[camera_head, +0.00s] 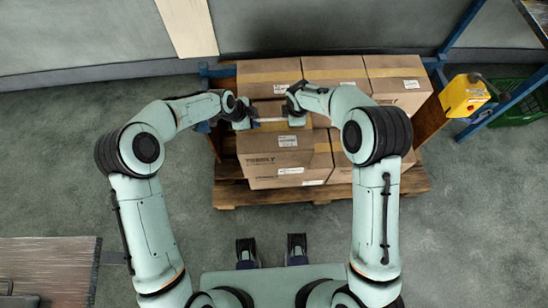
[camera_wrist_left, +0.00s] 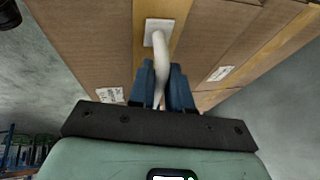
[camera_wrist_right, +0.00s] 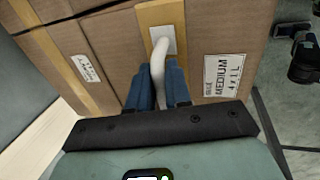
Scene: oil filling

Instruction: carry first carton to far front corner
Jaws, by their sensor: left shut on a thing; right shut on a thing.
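Brown taped cartons (camera_head: 268,76) are packed on a wooden pallet (camera_head: 240,193). My left gripper (camera_head: 246,118) is over the left part of the load; in the left wrist view (camera_wrist_left: 162,92) its blue fingers are shut on a white handle (camera_wrist_left: 160,52) fixed to a taped carton face (camera_wrist_left: 95,40). My right gripper (camera_head: 297,112) is over the middle of the load; in the right wrist view (camera_wrist_right: 158,90) its fingers are shut on another white handle (camera_wrist_right: 159,68) on a carton face (camera_wrist_right: 113,50) with a MEDIUM label. Whether the carton is lifted, I cannot tell.
More cartons (camera_head: 397,80) stand tight at the back and right. A yellow device (camera_head: 463,96) and a green crate (camera_head: 522,108) are at the right. A wooden-topped table (camera_head: 45,268) is at lower left.

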